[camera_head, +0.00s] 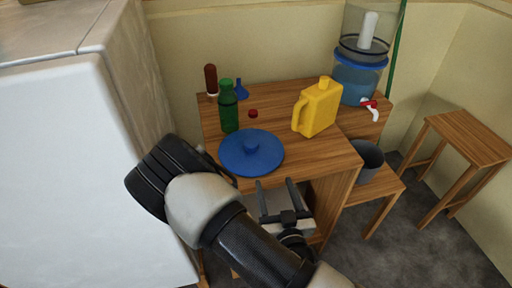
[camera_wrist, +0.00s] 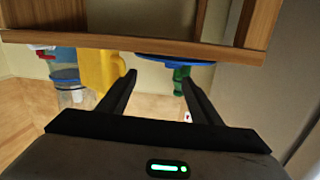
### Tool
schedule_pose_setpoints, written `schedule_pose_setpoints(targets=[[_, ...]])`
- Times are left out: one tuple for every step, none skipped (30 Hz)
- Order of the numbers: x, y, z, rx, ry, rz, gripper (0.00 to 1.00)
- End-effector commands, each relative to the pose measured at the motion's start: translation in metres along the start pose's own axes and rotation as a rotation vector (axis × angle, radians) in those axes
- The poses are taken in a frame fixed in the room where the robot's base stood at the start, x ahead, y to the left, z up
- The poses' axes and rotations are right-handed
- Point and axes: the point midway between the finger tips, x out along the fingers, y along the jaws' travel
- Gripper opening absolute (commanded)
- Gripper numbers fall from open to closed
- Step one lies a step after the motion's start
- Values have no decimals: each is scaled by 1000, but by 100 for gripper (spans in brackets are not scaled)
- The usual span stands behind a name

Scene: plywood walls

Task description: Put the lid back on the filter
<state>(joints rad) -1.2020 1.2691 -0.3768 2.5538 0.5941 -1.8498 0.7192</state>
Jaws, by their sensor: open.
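The blue round lid (camera_head: 252,160) with a knob lies flat on the wooden table, by its front edge. Its edge also shows in the wrist view (camera_wrist: 170,61), which looks upside down. The filter (camera_head: 357,85) stands at the table's back right, with a clear upper part, a white column inside, a blue band and a red-and-white tap. Its top is cut off in the head view. It shows in the wrist view (camera_wrist: 64,75) too. My gripper (camera_head: 275,181) is open and empty in front of the table, just short of the lid; the fingertips (camera_wrist: 158,75) touch nothing visible.
A yellow jug (camera_head: 318,107) stands between lid and filter. A green bottle (camera_head: 228,108), a brown bottle (camera_head: 211,80), a blue funnel (camera_head: 241,90) and a small red-topped item (camera_head: 253,114) are behind the lid. A grey bucket (camera_head: 367,158) sits below the tap. A white cabinet fills the left.

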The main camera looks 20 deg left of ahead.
Motion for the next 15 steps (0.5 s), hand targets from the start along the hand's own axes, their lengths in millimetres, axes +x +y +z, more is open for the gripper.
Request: schedule_pose_setpoints(targets=[[-7,-8,2,-29,17,-50,58],[-10,-13,1,-41,28,-73,58],[-13,-17,0,-51,42,-98,58],[-15,-19,0,-57,48,-111,58],[-16,-21,0,-60,54,-122,58],[-16,-23,-1,-62,58,-129,58],[-15,-23,-1,-62,61,-131,58],[-13,-24,-1,-59,61,-132,58],[-9,-24,-1,-58,61,-130,58],[-6,-24,-1,-56,61,-129,58],[-3,-24,-2,-56,62,-127,58],[2,-24,-2,-56,64,-127,58],[6,-25,-4,-56,66,-128,58],[9,-25,-4,-57,67,-129,58],[16,-28,-4,-60,67,-135,58]])
